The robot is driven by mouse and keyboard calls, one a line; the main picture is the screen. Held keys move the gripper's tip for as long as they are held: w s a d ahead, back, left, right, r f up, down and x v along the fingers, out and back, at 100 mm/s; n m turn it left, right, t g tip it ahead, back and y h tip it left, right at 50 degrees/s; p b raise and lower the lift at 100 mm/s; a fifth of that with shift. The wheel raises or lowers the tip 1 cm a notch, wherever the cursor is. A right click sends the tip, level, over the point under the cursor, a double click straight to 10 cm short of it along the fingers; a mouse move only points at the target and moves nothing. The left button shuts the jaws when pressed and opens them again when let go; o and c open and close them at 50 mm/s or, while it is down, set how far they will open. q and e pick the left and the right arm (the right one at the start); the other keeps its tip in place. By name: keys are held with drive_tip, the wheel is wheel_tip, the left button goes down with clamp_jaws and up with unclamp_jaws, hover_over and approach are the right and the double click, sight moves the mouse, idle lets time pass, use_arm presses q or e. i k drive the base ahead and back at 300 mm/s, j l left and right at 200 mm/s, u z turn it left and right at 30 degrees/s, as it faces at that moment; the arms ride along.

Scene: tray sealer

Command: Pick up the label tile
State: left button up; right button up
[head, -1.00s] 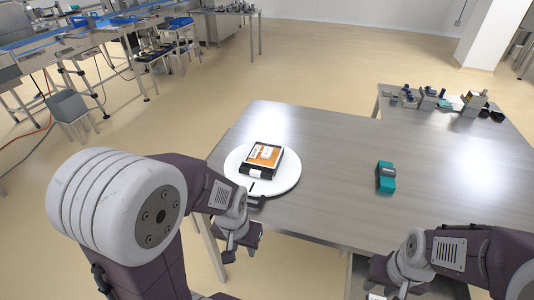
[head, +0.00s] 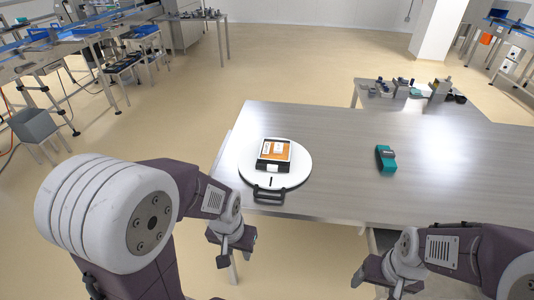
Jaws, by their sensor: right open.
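A black tray (head: 260,167) with an orange top and small white patches sits on a round white disc (head: 246,175) on the grey table. I cannot tell for sure which white patch, if any, is the label tile; one small white patch (head: 275,150) lies on the orange top. My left gripper (head: 232,256) hangs in front of the table's front left edge, apart from the disc, and its jaw gap is unclear. My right gripper (head: 368,276) is open and low in front of the table, far from the tray.
A black handle (head: 268,195) sticks out at the disc's front, near the table edge. A teal device (head: 386,158) lies to the right on the table (head: 335,180). Small fixtures (head: 440,88) stand on a back right table. The middle of the table is clear.

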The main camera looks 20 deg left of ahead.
sight(278, 146)
drive_tip(key=j+z, duration=0.15)
drive_tip(key=j, duration=0.25)
drive_tip(key=j+z, duration=0.1)
drive_tip(key=j, duration=0.35)
drive_tip(key=k+j+z, duration=0.15)
drive_tip(key=j, duration=0.25)
drive_tip(key=j+z, duration=0.1)
drive_tip(key=j, duration=0.3)
drive_tip(key=k+j+z, duration=0.15)
drive_tip(key=j, duration=0.25)
drive_tip(key=k+j+z, duration=0.1)
drive_tip(key=j, duration=0.3)
drive_tip(key=i+j+z, duration=0.15)
drive_tip(key=j, duration=0.25)
drive_tip(key=i+j+z, duration=0.15)
drive_tip(key=j, duration=0.25)
drive_tip(key=j+z, duration=0.15)
drive_tip(key=j, duration=0.3)
drive_tip(key=i+j+z, duration=0.15)
drive_tip(key=j, duration=0.3)
drive_tip(key=i+j+z, duration=0.15)
drive_tip(key=j, duration=0.2)
drive_tip(key=i+j+z, duration=0.1)
drive_tip(key=j, duration=0.3)
drive_tip(key=i, duration=0.1)
